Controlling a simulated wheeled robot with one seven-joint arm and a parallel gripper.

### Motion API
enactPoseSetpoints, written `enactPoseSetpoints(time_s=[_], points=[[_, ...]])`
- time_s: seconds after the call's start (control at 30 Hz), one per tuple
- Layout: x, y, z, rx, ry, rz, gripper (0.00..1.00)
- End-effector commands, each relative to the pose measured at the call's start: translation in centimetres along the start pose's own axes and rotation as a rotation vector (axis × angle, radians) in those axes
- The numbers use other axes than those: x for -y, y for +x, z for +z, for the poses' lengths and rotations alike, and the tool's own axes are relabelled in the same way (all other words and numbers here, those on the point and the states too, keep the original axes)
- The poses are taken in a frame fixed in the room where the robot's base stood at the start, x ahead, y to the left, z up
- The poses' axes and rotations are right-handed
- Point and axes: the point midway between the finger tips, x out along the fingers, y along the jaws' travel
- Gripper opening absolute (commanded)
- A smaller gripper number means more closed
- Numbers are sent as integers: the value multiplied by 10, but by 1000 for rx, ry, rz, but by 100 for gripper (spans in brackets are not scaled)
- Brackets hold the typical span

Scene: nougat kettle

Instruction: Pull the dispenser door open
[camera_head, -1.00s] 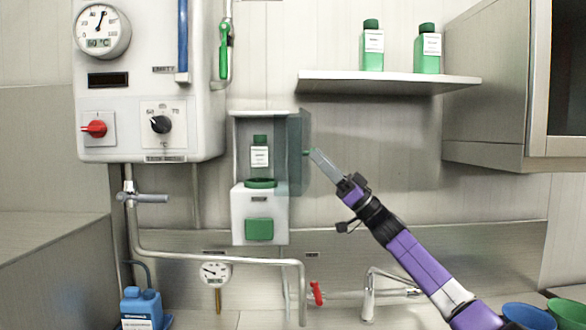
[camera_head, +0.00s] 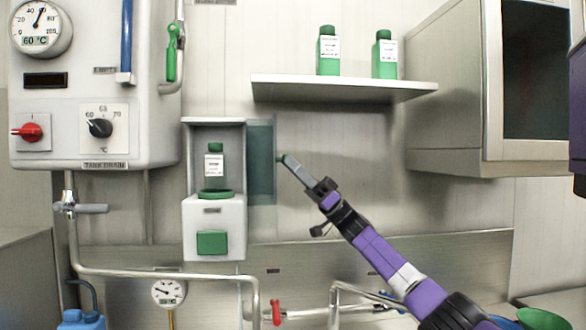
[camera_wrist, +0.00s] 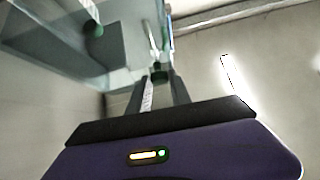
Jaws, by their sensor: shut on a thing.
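The dispenser (camera_head: 214,225) is a white box on the wall with a green bottle (camera_head: 215,170) in its upper compartment and a green button block on its front. Its tinted, see-through door (camera_head: 261,165) stands swung out to the right, and the compartment front is uncovered. My gripper (camera_head: 287,161) is at the door's right edge, shut on a small green knob (camera_head: 281,158). In the wrist view the green knob (camera_wrist: 158,72) shows between the two fingers, with the tinted door (camera_wrist: 60,50) at upper left.
A shelf (camera_head: 345,90) with two green bottles hangs above my arm. A steel cabinet (camera_head: 445,120) is at the right. A boiler unit (camera_head: 95,110) with gauge and knobs stands left of the dispenser. Pipes and a red-handled valve (camera_head: 276,312) run below.

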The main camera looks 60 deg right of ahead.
Motion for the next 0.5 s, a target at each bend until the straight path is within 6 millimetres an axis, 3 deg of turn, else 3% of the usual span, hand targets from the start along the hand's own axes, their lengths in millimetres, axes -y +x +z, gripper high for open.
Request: enactPoseSetpoints(time_s=[0.13,0.17,0.23,0.5], points=[[0,3,-1,0,-1,1,0],[0,3,-1,0,-1,1,31],[0,3,-1,0,-1,1,44],[0,1,-1,0,-1,1,45]])
